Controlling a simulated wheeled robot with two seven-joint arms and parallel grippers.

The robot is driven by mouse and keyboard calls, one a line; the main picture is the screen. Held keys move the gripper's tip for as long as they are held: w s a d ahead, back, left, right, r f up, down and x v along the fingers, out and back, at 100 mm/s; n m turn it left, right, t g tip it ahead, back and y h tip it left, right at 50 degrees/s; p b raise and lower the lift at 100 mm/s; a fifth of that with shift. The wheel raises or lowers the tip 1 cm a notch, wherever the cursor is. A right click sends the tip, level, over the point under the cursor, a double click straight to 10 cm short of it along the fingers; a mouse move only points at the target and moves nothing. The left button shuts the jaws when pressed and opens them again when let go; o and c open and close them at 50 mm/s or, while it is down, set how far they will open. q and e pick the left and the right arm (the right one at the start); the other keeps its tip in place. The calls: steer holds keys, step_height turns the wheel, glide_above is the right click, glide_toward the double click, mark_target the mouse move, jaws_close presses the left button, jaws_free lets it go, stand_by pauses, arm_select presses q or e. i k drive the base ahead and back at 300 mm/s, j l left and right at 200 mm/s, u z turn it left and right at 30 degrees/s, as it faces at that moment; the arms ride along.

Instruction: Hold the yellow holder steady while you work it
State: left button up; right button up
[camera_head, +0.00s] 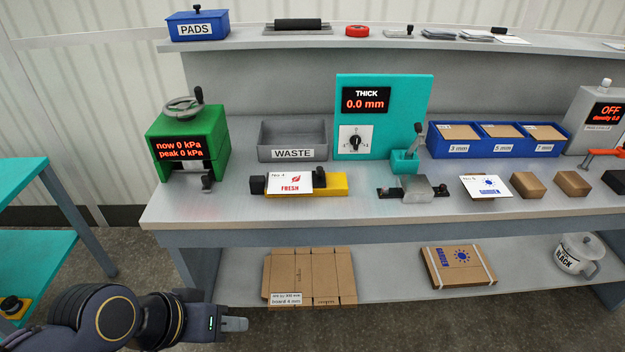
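The yellow holder (333,187) lies near the front edge of the bench, left of the middle. A white card (290,182) marked "No 4" and "FRESH" covers much of its top. A black block (257,185) shows at its left end and a dark knob (319,177) stands near its right end. My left gripper (236,324) is low at the bottom left, in front of and below the bench, well apart from the holder. It is seen side-on, so its finger gap cannot be made out. My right gripper is not in view.
Behind the holder stand a grey waste bin (293,155), a green press (188,143) and a teal thickness gauge (384,95). A grey metal block (417,190) lies to the right. Flat cardboard (328,276) lies on the lower shelf. The bench's front-left corner is clear.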

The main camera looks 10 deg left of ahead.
mark_target(318, 177)
steer(key=i+j+u, duration=0.15)
steer(key=i+u, duration=0.15)
steer(key=i, duration=0.25)
steer(key=i+u, duration=0.3)
steer(key=i, duration=0.2)
